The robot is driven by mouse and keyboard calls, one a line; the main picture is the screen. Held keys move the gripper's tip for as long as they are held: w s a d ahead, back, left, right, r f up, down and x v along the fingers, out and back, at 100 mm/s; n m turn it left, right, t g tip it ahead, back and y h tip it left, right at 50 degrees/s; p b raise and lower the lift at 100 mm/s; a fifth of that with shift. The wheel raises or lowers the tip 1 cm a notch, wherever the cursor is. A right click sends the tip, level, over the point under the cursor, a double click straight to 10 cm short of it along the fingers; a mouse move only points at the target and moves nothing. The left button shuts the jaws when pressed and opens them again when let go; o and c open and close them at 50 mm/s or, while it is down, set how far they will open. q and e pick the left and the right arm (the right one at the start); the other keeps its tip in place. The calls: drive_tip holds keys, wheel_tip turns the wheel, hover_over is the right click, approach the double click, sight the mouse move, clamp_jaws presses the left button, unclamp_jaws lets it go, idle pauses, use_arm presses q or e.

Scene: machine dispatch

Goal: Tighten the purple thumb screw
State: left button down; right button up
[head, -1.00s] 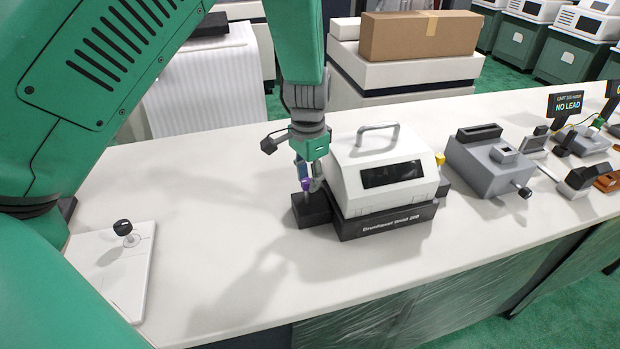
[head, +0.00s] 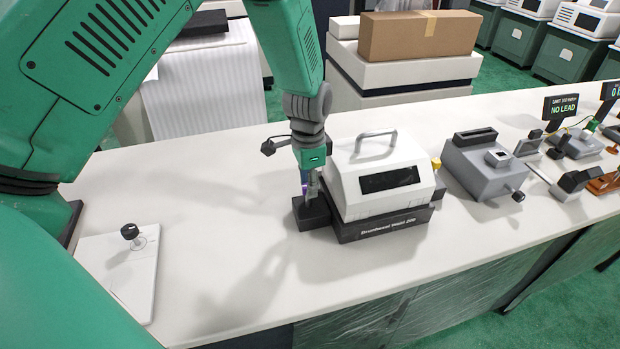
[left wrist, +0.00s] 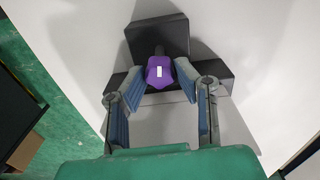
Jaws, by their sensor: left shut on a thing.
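The purple thumb screw (left wrist: 159,73) stands on a black block (left wrist: 155,36) at the left side of a white machine (head: 350,185) with a dark window and a grey top handle. In the left wrist view the screw has a small white mark and sits between the two blue-padded fingers. My left gripper (head: 308,187) points down over the block and is shut on the screw. In the head view only a sliver of purple shows past the fingers. My right gripper is not in view.
A white plate with a black knob (head: 129,231) lies at the left of the white bench (head: 240,290). The front bench stretch is clear. A cardboard box (head: 418,35) is behind.

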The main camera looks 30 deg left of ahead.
use_arm(q)
drive_tip(key=shift+s+f, duration=0.15)
drive_tip(key=shift+s, duration=0.1)
drive_tip(key=c, duration=1.3)
unclamp_jaws()
drive_tip(key=shift+o, duration=0.2)
drive_tip(key=shift+w+a, duration=0.15)
drive_tip(key=shift+r, duration=0.35)
wheel_tip(320, 180, up, 11)
drive_tip(key=shift+r, duration=0.15)
